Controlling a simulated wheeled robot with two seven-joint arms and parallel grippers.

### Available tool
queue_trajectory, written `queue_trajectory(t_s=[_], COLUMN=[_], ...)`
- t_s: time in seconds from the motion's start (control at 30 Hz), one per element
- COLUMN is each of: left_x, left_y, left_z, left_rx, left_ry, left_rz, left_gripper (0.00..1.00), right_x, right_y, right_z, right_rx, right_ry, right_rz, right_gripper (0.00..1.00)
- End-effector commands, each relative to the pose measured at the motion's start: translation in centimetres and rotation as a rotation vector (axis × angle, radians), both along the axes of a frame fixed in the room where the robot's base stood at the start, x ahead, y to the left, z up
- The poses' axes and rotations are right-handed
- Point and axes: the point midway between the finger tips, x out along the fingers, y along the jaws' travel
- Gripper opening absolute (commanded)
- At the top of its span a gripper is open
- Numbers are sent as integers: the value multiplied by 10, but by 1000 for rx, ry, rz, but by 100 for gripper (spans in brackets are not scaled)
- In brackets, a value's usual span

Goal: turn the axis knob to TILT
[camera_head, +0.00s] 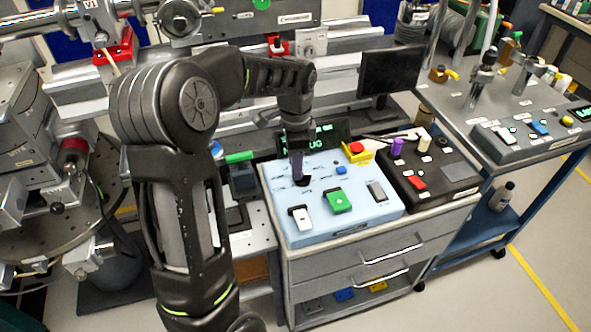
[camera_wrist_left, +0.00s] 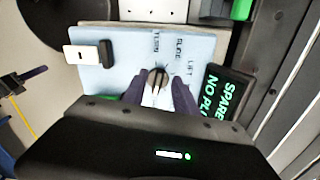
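The axis knob (camera_wrist_left: 158,78) is a small round grey knob with a pale pointer mark, on a light blue panel (camera_wrist_left: 118,70). Printed words ring its far side; they look like TURN, SLIDE and LIFT, and I cannot make out TILT. In the head view the light blue panel (camera_head: 330,232) lies on a grey drawer cabinet. My left gripper (camera_wrist_left: 159,84) points down at the knob, its dark fingers apart, one on each side. I cannot tell whether they touch it. In the head view the left gripper (camera_head: 298,172) mostly hides the knob. My right gripper is not in view.
Near the knob are a white switch (camera_head: 301,218), a green switch (camera_head: 337,201), a grey switch (camera_head: 376,191) and a red button on a yellow box (camera_head: 357,151). A dark display (camera_head: 325,138) stands behind. A black panel (camera_head: 432,172) sits at right.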

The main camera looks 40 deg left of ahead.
Motion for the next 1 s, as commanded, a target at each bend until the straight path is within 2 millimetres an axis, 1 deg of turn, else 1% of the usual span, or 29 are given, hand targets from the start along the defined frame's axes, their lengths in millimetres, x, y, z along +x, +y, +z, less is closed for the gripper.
queue_trajectory(t_s=[0.1, 0.2, 0.3, 0.53, 0.93, 1.0], left_x=[0, 0, 0, 0, 0, 0], left_y=[0, 0, 0, 0, 0, 0], left_z=[-16, -25, -28, -28, -28, -28], left_rx=[0, 0, 1, 1, 0, 0], left_ry=[1, 0, -1, -1, -1, -1], left_rz=[0, -1, -1, -1, -1, -1], left_gripper=[35, 35, 35, 34, 1, 0], right_x=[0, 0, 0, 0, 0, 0], right_y=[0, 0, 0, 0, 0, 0], right_z=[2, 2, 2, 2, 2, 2], right_rx=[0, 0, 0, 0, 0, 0], right_ry=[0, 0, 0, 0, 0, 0], right_rz=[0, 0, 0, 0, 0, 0], right_gripper=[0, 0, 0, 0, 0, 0])
